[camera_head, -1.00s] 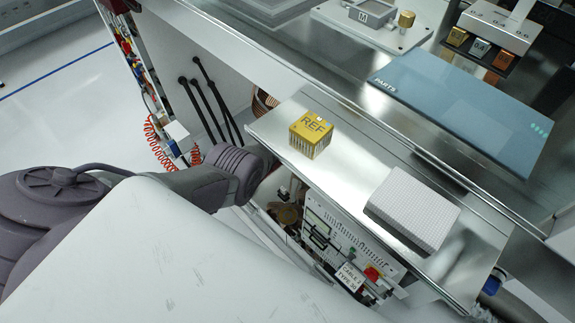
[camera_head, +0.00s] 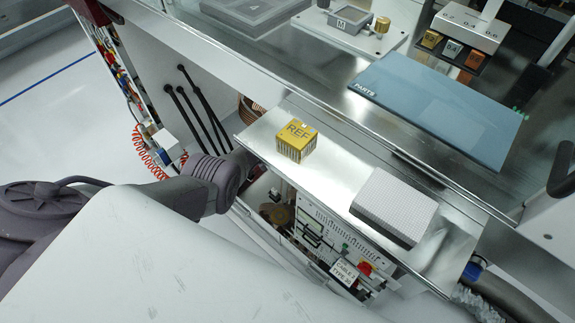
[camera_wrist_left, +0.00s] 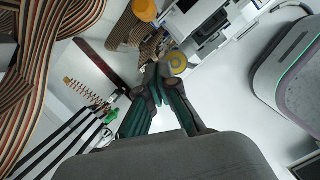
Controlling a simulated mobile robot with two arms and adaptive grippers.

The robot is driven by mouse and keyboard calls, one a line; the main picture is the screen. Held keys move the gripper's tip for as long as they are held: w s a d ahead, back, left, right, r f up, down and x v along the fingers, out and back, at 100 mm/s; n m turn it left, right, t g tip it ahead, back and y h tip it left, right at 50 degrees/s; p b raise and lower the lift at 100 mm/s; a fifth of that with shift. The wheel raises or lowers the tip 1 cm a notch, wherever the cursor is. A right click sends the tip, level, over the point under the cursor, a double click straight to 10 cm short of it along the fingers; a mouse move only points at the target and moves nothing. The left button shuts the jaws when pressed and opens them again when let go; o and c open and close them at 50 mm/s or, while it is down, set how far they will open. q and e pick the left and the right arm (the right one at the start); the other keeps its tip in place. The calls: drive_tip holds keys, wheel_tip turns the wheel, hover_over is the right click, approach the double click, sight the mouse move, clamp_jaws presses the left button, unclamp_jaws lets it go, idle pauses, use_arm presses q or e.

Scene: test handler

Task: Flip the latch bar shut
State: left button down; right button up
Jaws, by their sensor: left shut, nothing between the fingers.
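I cannot pick out the latch bar with certainty in either view. My left gripper (camera_wrist_left: 158,78) shows in the left wrist view with its dark green fingers together and nothing between them. Beyond its tips are brown parts and a yellow disc (camera_wrist_left: 177,62); I cannot tell whether the fingers touch anything. In the head view my left arm comes in from the left below the steel shelf, and its gripper is hidden. My right gripper is in neither view.
A yellow REF block (camera_head: 296,142) and a grey textured pad (camera_head: 394,205) lie on the steel shelf (camera_head: 330,178). A blue-grey PARTS mat (camera_head: 440,108) lies behind. Striped cables (camera_wrist_left: 50,60) and a coil spring (camera_wrist_left: 85,92) are left of the fingers in the left wrist view.

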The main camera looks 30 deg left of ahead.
use_arm(q)
drive_tip(key=w+p+v, duration=0.1)
drive_tip(key=p+v, duration=0.5)
drive_tip(key=v, duration=0.3)
drive_tip(key=shift+r, duration=0.5)
drive_tip(key=shift+d, duration=0.15)
drive_tip(key=shift+s, duration=0.1)
drive_tip(key=s+d+f+m+g+y, duration=0.1)
drive_tip(key=s+f+m, duration=0.65)
drive_tip(key=s, duration=0.35)
drive_tip(key=s+f+m+y, duration=0.1)
drive_tip(key=s+f+m, duration=0.7)
drive_tip(key=s, duration=0.4)
drive_tip(key=s+d+f+m, duration=0.2)
drive_tip(key=s+m, duration=0.5)
drive_tip(key=s, duration=0.5)
drive_tip(key=s+d+f+m+g, duration=0.1)
drive_tip(key=s+d+f+m, duration=0.2)
drive_tip(key=s+m, duration=0.4)
drive_tip(key=s+f, duration=0.1)
drive_tip(key=s, duration=0.5)
drive_tip(key=shift+d, duration=0.25)
